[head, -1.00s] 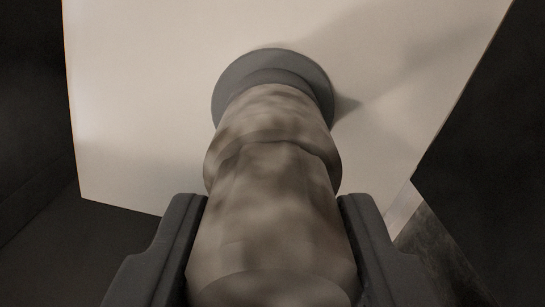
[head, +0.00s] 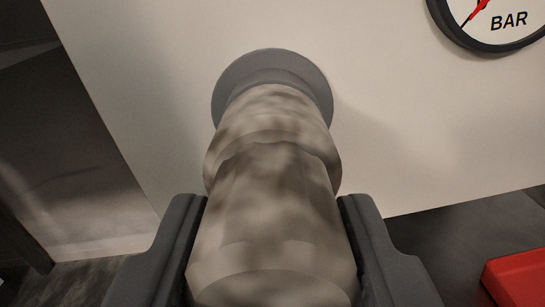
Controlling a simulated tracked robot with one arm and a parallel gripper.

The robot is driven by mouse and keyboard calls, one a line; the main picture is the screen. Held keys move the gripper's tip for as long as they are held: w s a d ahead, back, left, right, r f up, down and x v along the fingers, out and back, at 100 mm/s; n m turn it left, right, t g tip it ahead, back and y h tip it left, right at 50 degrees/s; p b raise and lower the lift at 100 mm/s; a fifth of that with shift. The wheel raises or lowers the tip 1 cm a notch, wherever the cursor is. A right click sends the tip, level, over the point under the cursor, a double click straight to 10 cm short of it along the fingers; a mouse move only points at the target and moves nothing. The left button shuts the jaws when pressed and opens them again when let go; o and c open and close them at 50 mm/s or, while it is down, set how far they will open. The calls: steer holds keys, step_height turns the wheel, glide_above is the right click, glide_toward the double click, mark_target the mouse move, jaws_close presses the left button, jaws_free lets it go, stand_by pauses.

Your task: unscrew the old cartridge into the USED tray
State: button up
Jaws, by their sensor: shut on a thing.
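The old cartridge (head: 268,190) is a mottled brown-beige cylinder with a grey round flange (head: 270,72) at its far end. It fills the middle of the head view. My gripper (head: 272,215) is shut on it, with one dark finger on each side. The cartridge points away from me towards a pale panel. I cannot tell whether the flange touches the panel. A red edge (head: 518,278) at the lower right may be part of a tray; no label shows on it.
The pale panel (head: 390,120) stands behind the cartridge. A round gauge marked BAR (head: 495,22), with a red needle, is at the top right. A dark surface (head: 450,240) lies below the panel at the right. A dark gap is at the left.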

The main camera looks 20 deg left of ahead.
steer(key=n+b, duration=0.2)
steer(key=n, duration=0.1)
steer(key=shift+f+n, duration=0.2)
steer(key=shift+n, duration=0.1)
steer(key=shift+f+n+b, duration=0.15)
steer(key=shift+n+b, duration=0.9)
steer(key=shift+n, duration=0.15)
steer(key=shift+o, duration=0.2)
steer(key=n+b, duration=0.4)
steer(key=shift+a, duration=0.1)
steer(key=o, duration=1.1)
steer(key=shift+r, duration=0.3)
steer(key=shift+r+p, duration=0.1)
steer(key=shift+p, duration=0.3)
